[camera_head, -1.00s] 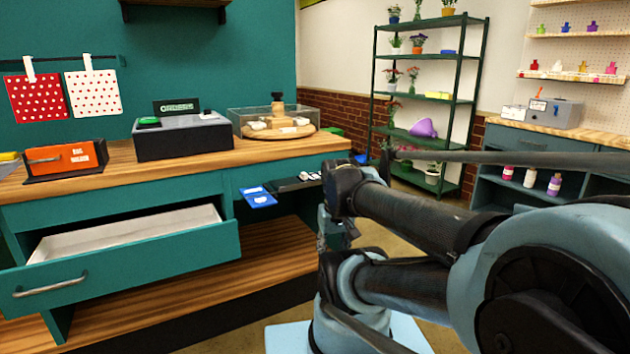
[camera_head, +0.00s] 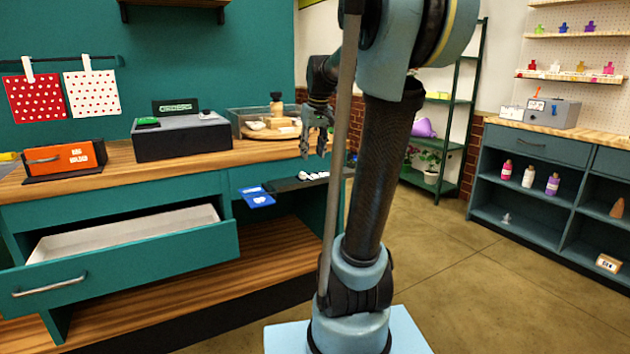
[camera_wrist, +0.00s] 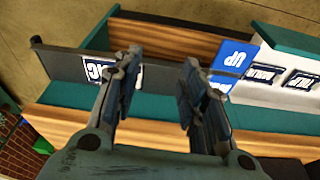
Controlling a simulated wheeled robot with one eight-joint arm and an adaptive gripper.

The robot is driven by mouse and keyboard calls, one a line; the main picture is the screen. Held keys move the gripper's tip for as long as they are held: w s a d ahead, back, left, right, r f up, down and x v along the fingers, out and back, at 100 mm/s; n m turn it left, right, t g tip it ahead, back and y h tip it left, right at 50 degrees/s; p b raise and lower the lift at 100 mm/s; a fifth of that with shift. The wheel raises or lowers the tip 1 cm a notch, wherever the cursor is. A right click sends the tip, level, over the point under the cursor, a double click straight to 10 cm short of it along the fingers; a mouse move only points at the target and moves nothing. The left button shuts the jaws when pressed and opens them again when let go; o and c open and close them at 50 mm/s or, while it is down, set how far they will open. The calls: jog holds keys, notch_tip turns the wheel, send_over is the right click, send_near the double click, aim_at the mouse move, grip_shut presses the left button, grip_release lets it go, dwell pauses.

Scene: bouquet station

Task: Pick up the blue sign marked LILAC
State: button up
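My gripper (camera_head: 318,140) is open and empty, above the counter's right end. In the wrist view my gripper (camera_wrist: 160,68) has its two fingers well apart, pointing down. Between and behind the left finger, a dark blue sign with white letters (camera_wrist: 102,71) lies on the narrow dark ledge (camera_wrist: 62,66). The finger hides part of its word; the visible letters look like the end of LILAC. In the head view white lettering (camera_head: 312,176) shows on that ledge. A brighter blue card reading UP (camera_wrist: 233,57) is beside the right finger; it also shows in the head view (camera_head: 257,197).
The open drawer (camera_head: 130,240) juts out at the left; dark labelled signs (camera_wrist: 300,80) show near its white interior. The counter (camera_head: 120,160) holds a register (camera_head: 182,138), an orange box (camera_head: 66,160) and a glass-sided case (camera_head: 268,122). Floor at the right is clear.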

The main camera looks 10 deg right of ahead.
jog(key=w+r, duration=0.4)
jog(key=w, duration=0.8)
send_over(303, 173)
jog(key=s, duration=0.1)
jog(key=shift+n, duration=0.4)
jog(key=f, duration=1.1)
jog(key=shift+s+d+f, duration=0.15)
jog(key=shift+d, duration=0.15)
jog(key=shift+x, duration=3)
jog(key=shift+s+a, duration=0.1)
jog(key=shift+s, duration=0.1)
grip_shut()
